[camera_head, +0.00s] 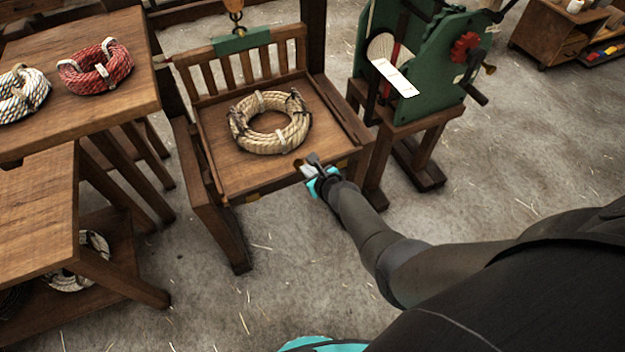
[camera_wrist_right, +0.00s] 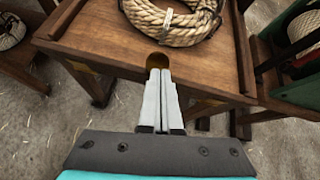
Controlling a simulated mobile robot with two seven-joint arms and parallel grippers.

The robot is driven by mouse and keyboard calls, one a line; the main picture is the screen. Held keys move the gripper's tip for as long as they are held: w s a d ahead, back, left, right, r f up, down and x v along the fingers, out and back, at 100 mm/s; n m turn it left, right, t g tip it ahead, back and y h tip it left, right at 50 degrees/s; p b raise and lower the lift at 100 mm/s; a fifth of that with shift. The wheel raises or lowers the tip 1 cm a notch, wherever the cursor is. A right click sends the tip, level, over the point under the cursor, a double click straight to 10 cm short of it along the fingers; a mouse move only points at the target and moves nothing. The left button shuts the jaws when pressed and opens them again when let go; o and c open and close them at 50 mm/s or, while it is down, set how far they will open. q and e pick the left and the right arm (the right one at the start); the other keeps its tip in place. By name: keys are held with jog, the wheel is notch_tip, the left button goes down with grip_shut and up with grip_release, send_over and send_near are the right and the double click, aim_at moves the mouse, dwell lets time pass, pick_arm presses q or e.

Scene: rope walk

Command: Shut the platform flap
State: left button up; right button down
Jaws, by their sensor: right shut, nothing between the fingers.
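The wooden platform (camera_head: 217,178) has a slatted back and raised side rails. A thick tan rope coil (camera_head: 270,122) lies flat on it; the coil also shows in the right wrist view (camera_wrist_right: 172,27). My right gripper (camera_head: 308,168) is at that front edge, shut and empty. Its fingertips (camera_wrist_right: 159,74) are at the notch; whether they touch the wood is unclear. My left gripper is not in view.
A table with red (camera_head: 95,66) and white (camera_head: 22,92) rope coils stands left. A green machine (camera_head: 432,75) on a wooden stand is close on the right. A wooden bench (camera_head: 38,215) is at front left. The straw-strewn floor (camera_head: 240,310) in front is clear.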

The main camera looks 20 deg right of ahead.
aim_at(302, 161)
jog(key=shift+w+a+r, duration=0.1)
jog(key=shift+w+r, duration=0.1)
jog(key=shift+w, duration=0.3)
jog(key=shift+w+r, duration=0.15)
jog(key=shift+w, duration=0.3)
jog(key=shift+w+r, duration=0.25)
jog(key=shift+w, duration=0.5)
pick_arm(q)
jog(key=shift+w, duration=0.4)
pick_arm(e)
jog(key=shift+w+r, duration=0.2)
